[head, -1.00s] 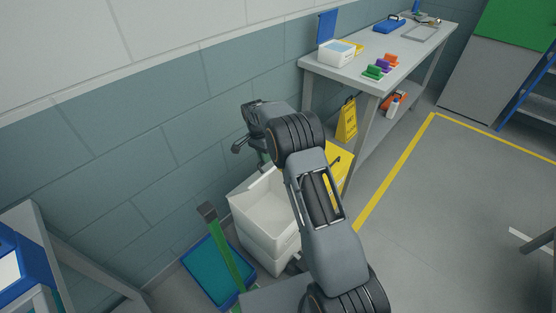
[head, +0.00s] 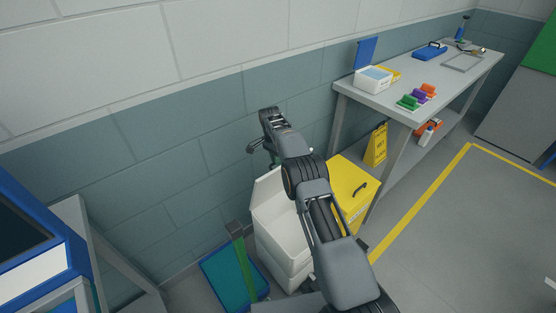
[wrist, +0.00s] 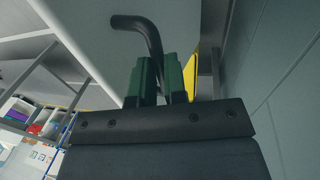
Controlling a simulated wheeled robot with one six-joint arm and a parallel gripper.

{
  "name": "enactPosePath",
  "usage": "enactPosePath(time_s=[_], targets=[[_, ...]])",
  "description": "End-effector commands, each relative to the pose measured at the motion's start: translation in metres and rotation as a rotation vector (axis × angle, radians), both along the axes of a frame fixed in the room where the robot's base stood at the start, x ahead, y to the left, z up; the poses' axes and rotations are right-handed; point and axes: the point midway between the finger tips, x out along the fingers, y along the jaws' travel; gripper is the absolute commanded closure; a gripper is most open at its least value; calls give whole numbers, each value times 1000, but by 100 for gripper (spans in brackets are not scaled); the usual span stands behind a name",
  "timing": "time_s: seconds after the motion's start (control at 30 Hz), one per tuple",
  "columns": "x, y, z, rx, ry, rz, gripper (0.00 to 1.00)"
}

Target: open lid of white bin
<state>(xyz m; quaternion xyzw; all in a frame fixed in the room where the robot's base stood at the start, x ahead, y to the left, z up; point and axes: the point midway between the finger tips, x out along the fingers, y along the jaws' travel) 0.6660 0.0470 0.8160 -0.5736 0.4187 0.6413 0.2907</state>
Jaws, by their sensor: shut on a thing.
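The white bin (head: 278,235) stands against the wall in the head view, partly hidden behind my arm. Its white lid (head: 268,188) appears raised and tilted up at the wall side, though my arm covers part of it. In the wrist view the lid is a large white panel (wrist: 85,35) with a bent black handle (wrist: 135,22). My gripper (wrist: 161,75) has its green fingers closed around the handle's end. In the head view the fingers are small and partly hidden near the wall above the bin.
A yellow bin (head: 350,192) with a black handle stands right beside the white bin. A blue-green tray (head: 226,275) and a green post (head: 243,258) are to its left. A grey workbench (head: 420,82) stands along the wall.

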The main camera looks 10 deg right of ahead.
Motion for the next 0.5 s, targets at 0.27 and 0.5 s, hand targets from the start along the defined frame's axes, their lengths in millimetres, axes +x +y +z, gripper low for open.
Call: enactPosePath(time_s=[0.27,0.5], targets=[[1,-1,-12,4,22,-2,100],[2,-2,-12,3,22,-3,100]])
